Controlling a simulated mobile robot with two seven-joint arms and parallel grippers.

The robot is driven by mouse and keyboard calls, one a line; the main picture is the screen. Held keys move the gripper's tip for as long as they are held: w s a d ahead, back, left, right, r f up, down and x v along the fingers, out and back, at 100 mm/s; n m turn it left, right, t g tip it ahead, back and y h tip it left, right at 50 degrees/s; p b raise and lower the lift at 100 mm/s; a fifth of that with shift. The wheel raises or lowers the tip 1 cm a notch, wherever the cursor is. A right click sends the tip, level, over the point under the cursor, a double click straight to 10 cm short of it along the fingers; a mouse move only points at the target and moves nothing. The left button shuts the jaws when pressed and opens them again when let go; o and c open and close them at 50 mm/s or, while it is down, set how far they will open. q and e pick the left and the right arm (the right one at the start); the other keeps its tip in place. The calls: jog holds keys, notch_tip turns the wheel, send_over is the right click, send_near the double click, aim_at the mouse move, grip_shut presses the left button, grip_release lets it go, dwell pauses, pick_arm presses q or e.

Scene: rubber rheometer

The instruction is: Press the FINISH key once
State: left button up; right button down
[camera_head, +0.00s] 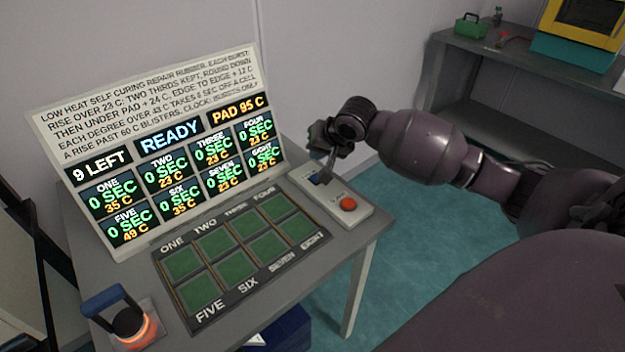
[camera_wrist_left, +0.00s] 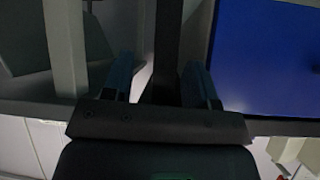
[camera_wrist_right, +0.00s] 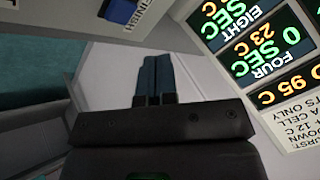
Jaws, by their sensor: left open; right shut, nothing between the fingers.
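The FINISH key appears to be the blue key (camera_head: 318,179) on the pale key panel (camera_head: 301,180) at the right of the table. In the right wrist view a blue key (camera_wrist_right: 121,11) shows at the top edge beside the printed word FINISH. My right gripper (camera_head: 328,172) is shut and empty, its fingers reaching down close to the blue key in the head view. In the right wrist view its fingertips (camera_wrist_right: 154,60) lie apart from the key in the picture; contact cannot be told. My left gripper (camera_wrist_left: 161,75) is open and empty, outside the head view.
A red round button (camera_head: 348,203) is on the same panel, near the blue key. A sign board (camera_head: 150,108) reading READY stands behind a tray (camera_head: 230,305) of green cells. A blue-handled tool (camera_head: 104,299) glows orange at front left.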

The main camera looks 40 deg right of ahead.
notch_tip(320, 180, down, 2)
jog(key=shift+f, duration=0.8)
dwell(0.6)
dwell(0.4)
dwell(0.3)
